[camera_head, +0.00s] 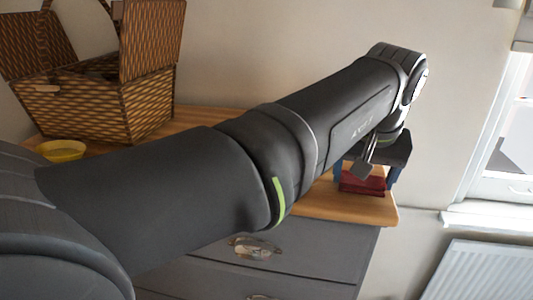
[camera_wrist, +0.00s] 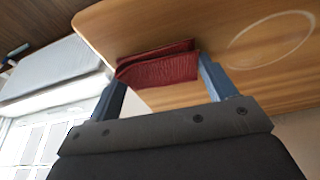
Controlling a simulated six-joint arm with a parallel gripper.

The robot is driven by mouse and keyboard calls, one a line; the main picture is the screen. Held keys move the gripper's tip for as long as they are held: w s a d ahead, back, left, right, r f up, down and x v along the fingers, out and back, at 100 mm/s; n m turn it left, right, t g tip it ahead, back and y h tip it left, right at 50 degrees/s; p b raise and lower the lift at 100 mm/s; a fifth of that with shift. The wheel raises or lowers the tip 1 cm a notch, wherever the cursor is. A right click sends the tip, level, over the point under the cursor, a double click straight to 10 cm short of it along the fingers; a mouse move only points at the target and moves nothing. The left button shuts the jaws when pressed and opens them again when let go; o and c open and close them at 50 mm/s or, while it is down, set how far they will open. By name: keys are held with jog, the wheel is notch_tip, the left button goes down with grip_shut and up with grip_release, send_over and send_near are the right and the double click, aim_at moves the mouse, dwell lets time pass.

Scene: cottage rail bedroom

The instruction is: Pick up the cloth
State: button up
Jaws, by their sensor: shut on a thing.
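The cloth is a dark red folded piece. In the wrist view the cloth (camera_wrist: 160,66) lies between the two blue fingers of my gripper (camera_wrist: 160,75), with the wooden top of the dresser (camera_wrist: 215,40) behind it. In the head view the cloth (camera_head: 362,183) shows under my gripper (camera_head: 366,180), near the right end of the dresser top (camera_head: 335,207). My gripper is shut on the cloth. I cannot tell whether the cloth still touches the wood. My arm hides much of the dresser top in the head view.
A wicker picnic basket (camera_head: 95,108) with raised lids stands at the left of the dresser top. A yellow bowl (camera_head: 62,151) is in front of it, partly behind my arm. A window (camera_head: 507,150) and a white radiator (camera_head: 478,272) are at the right, past the dresser's edge.

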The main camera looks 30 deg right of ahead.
aim_at(368, 179)
jog(key=v, duration=0.2)
jog(key=d+v, duration=0.1)
jog(key=v, duration=0.1)
jog(key=shift+s+a+r, duration=0.1)
jog(key=shift+s+r, duration=0.05)
jog(key=shift+r, duration=0.2)
jog(key=s+a+r, duration=0.2)
jog(key=s+r, duration=0.4)
jog(key=s, duration=0.4)
jog(key=shift+s, duration=0.2)
jog(key=shift+a+r, duration=0.1)
jog(key=shift+r, duration=0.05)
